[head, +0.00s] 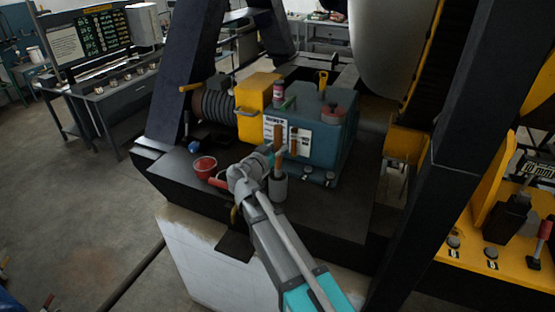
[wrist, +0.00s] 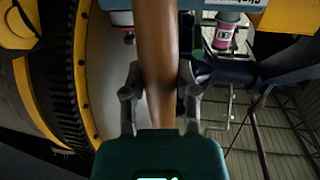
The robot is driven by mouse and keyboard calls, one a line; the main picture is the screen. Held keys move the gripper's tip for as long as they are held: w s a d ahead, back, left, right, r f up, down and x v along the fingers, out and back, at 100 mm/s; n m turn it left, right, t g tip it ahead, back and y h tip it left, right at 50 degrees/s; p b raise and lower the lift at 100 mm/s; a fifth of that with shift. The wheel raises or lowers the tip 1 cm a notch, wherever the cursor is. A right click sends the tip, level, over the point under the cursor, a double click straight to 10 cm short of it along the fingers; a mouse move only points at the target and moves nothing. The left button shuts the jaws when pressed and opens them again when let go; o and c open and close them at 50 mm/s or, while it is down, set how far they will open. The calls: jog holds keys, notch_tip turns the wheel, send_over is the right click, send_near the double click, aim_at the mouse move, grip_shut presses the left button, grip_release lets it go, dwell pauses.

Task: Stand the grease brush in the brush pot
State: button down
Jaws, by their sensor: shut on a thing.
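The grease brush has a brown handle (head: 278,137) that stands close to upright in my gripper (head: 268,154). In the wrist view the brown handle (wrist: 157,50) runs between the two fingers of my gripper (wrist: 160,95), which is shut on it. The brush pot is a small dark grey cylinder (head: 279,188) on the black plinth, just below my gripper. A brown part shows between the gripper and the pot's rim. I cannot tell whether the brush's lower end is inside the pot or only above or in front of it.
A blue gearbox housing (head: 325,148) stands just behind the pot, with a pink-labelled can (head: 279,95) on top. A red cup (head: 205,166) sits left on the black plinth (head: 345,215). A dark sloping post (head: 440,150) rises at right. The plinth's right front is clear.

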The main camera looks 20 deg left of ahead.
aim_at(278, 168)
jog(key=shift+f, duration=0.15)
jog(key=shift+f+b, duration=2.1)
jog(key=shift+b, duration=0.15)
jog(key=shift+f, duration=0.2)
jog(key=shift+c, duration=1.9)
grip_release()
jog(key=v, duration=1.3)
jog(key=shift+s+a+r, duration=0.2)
jog(key=shift+s+r, duration=0.05)
jog(key=shift+s, duration=0.1)
